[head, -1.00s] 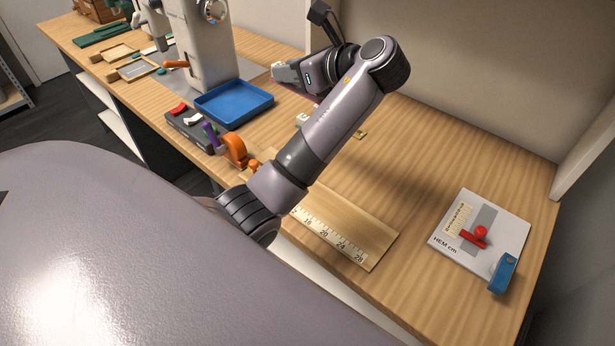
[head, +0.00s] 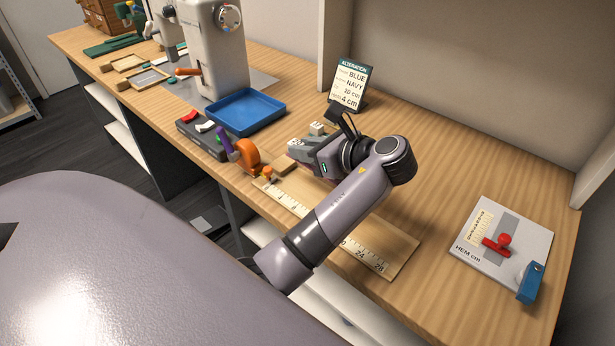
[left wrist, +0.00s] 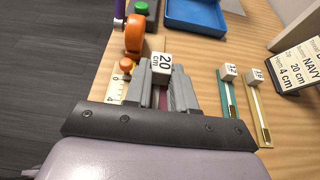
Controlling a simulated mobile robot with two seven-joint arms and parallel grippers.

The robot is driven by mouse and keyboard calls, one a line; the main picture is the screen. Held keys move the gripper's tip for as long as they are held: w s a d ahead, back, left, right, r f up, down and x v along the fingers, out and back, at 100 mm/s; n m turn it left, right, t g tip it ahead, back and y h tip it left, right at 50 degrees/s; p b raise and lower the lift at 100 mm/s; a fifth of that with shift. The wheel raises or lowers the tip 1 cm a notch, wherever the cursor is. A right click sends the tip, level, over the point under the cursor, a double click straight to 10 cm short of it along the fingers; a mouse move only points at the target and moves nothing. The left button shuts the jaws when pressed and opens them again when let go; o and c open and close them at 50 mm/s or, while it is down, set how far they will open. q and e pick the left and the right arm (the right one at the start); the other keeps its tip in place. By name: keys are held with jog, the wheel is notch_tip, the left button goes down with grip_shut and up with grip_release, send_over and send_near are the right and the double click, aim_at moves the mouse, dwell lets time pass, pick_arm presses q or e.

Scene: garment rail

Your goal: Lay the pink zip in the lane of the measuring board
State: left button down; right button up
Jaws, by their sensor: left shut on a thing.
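My left gripper (head: 298,146) is shut on the pink zip. In the left wrist view, a strip of the pink zip (left wrist: 163,99) shows between the jaws (left wrist: 160,80), with a white tag (left wrist: 162,64) reading "20 cm" at the fingertips. Most of the zip is hidden by the jaws. The wooden measuring board (head: 398,246) lies along the table's front edge, with a white numbered scale (head: 370,257). My left forearm crosses over it. The gripper is by the board's left end; its height above it is hard to tell. My right gripper is out of view.
A teal zip (left wrist: 236,105) and a yellow zip (left wrist: 261,108) lie beside the gripper. A blue tray (head: 243,112) and an order card (head: 350,86) stand behind.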

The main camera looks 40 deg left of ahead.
pick_arm(q)
notch_tip(320, 180, down, 6)
jog(key=shift+f+b, duration=0.1)
jog(key=shift+b, duration=0.6)
jog(key=shift+f, duration=0.1)
jog(key=c, duration=0.9)
grip_release()
jog(key=shift+f, duration=0.1)
jog(key=shift+c, duration=0.2)
